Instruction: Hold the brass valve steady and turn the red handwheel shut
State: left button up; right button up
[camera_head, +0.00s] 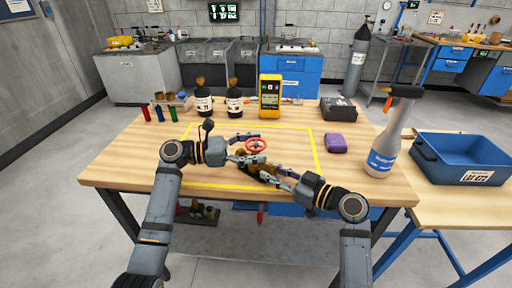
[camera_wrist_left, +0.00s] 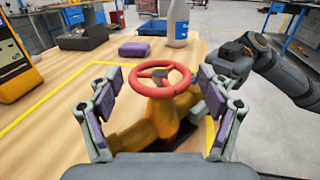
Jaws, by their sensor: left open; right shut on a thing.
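The brass valve (camera_wrist_left: 145,127) lies on the wooden table inside the yellow taped outline, with the red handwheel (camera_head: 255,146) on top. The handwheel (camera_wrist_left: 160,80) also shows in the left wrist view, centred between my left fingers. My left gripper (camera_head: 247,148) is open, with one finger on each side of the handwheel and a gap on both sides. My right gripper (camera_head: 262,174) is shut on the valve body from the lower right. In the left wrist view the right gripper's grip on the valve is mostly hidden behind the left finger.
A yellow meter (camera_head: 270,97) and two dark bottles (camera_head: 234,103) stand at the back. A blue bin (camera_head: 460,158) is on the side table.

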pick_arm(q)
jog(key=shift+c, duration=0.3)
jog(key=c, duration=1.1)
jog(key=shift+g, duration=0.3)
jog(key=m+g, duration=0.3)
jog(key=g, duration=0.1)
jog(key=m+g, duration=0.3)
jog(key=g, duration=0.2)
jog(key=shift+w, duration=0.15)
jog(key=shift+f+m+g+y, duration=0.1)
jog(key=shift+m+g+y, duration=0.3)
jog(key=shift+s+d+g, duration=0.15)
jog(key=shift+s+g, duration=0.05)
jog(key=shift+g, duration=0.1)
